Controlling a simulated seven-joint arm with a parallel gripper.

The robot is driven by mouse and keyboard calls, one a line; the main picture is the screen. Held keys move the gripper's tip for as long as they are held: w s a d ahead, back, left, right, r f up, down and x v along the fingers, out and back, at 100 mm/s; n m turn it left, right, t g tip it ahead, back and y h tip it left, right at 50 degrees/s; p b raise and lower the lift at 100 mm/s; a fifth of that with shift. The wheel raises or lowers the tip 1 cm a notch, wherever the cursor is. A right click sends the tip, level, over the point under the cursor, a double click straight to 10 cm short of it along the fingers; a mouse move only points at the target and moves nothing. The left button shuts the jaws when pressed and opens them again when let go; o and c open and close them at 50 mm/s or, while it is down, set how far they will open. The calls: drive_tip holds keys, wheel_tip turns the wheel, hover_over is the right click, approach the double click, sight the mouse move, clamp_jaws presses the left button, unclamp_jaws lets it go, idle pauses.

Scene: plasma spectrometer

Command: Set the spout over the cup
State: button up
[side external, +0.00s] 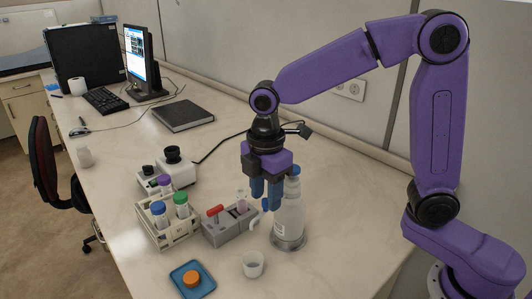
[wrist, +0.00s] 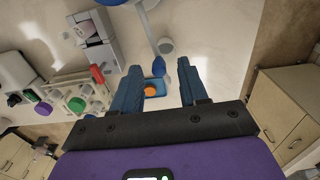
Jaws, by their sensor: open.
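A pale dispenser bottle (side external: 288,216) stands upright on a round grey base. Its white spout (side external: 254,222) curves down at its left side, with a blue piece (side external: 266,204) at its top. A small white cup (side external: 252,262) stands on the table in front, to the left of the bottle. My gripper (side external: 266,196) has blue fingers pointing down, overlapping the bottle's left side in the side view. In the wrist view the gripper (wrist: 158,72) is open, with a blue piece between its fingers. Contact cannot be told.
A grey holder (side external: 228,230) with a red-handled item and a tube stands left of the bottle. A rack (side external: 165,236) of capped tubes stands farther left. A blue tray (side external: 179,280) with an orange cap (side external: 191,279) lies at the front. Clear table surrounds the cup's right side.

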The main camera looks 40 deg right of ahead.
sight(266, 200)
wheel_tip(266, 200, up, 16)
drive_tip(key=shift+r, duration=0.15)
idle(0.3)
idle(0.4)
drive_tip(key=s+d+f+m, duration=0.2)
drive_tip(key=s+d+f, duration=0.4)
drive_tip(key=s+f, duration=0.3)
drive_tip(key=s+d+f+m, duration=0.3)
drive_tip(key=s+d+f, duration=0.4)
drive_tip(key=s, duration=0.6)
wheel_tip(266, 200, down, 2)
drive_tip(key=shift+d+f+m, duration=0.15)
drive_tip(key=shift+f+m, duration=0.05)
drive_tip(key=shift+m, duration=0.1)
